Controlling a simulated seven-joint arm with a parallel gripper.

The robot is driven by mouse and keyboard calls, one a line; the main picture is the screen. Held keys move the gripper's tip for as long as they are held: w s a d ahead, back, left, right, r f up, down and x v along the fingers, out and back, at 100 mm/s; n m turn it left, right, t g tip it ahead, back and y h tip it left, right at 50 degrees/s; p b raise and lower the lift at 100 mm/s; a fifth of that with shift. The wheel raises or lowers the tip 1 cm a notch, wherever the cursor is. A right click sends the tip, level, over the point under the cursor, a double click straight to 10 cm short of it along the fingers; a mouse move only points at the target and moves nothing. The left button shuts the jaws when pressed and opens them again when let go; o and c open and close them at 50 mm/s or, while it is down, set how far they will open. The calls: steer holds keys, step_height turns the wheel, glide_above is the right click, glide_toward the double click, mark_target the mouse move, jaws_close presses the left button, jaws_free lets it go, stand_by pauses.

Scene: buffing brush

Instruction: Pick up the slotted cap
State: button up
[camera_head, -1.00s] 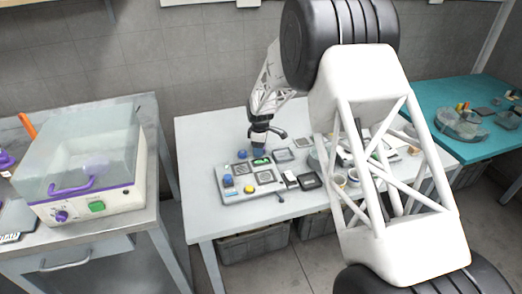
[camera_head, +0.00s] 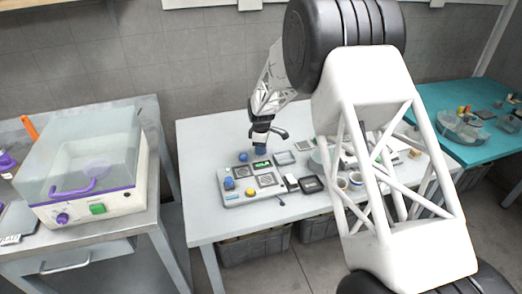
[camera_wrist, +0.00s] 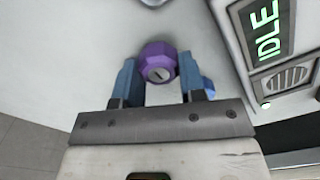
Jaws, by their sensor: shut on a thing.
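The slotted cap (camera_wrist: 158,62) is purple and faceted, with a light round face crossed by a dark slot, in the upper middle of the wrist view. My gripper (camera_wrist: 158,72) is shut on it, with one blue finger on each side. In the head view my gripper (camera_head: 261,149) is above the table, just behind the grey control box (camera_head: 238,200). The cap cannot be made out there. Some space seems to lie under the cap, but its height is unclear.
The box's green IDLE display (camera_wrist: 268,30) is right of the cap in the wrist view. A blue knob (camera_head: 229,183) and a yellow button (camera_head: 250,191) stand on the box. Dark trays (camera_head: 311,184) and small cups (camera_head: 342,182) lie to its right. The table's front left (camera_head: 205,225) is clear.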

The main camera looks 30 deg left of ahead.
step_height(320, 180, up, 2)
steer(key=shift+r, duration=0.2)
steer(key=s+d, duration=0.5)
steer(key=s, duration=0.2)
steer(key=s+d+r, duration=0.1)
steer(key=s+d, duration=0.2)
steer(key=shift+s+d, duration=0.35)
steer(key=shift+s+d+r, duration=0.1)
steer(key=shift+s+d, duration=0.6)
steer(key=shift+s, duration=0.2)
steer(key=shift+s+d+r, duration=0.25)
steer(key=shift+s+d, duration=0.05)
steer(key=shift+s, duration=0.15)
steer(key=s+d+r+n, duration=0.1)
steer(key=s+d+r, duration=0.1)
steer(key=s+d, duration=0.6)
steer(key=s, duration=0.5)
steer(key=shift+d, duration=0.4)
steer(key=w+a, duration=0.3)
steer(key=w, duration=0.1)
steer(key=w+a+f, duration=0.1)
steer(key=w+a, duration=0.6)
steer(key=w, duration=0.1)
steer(key=shift+w+a+f, duration=0.1)
steer(key=shift+a+f, duration=0.1)
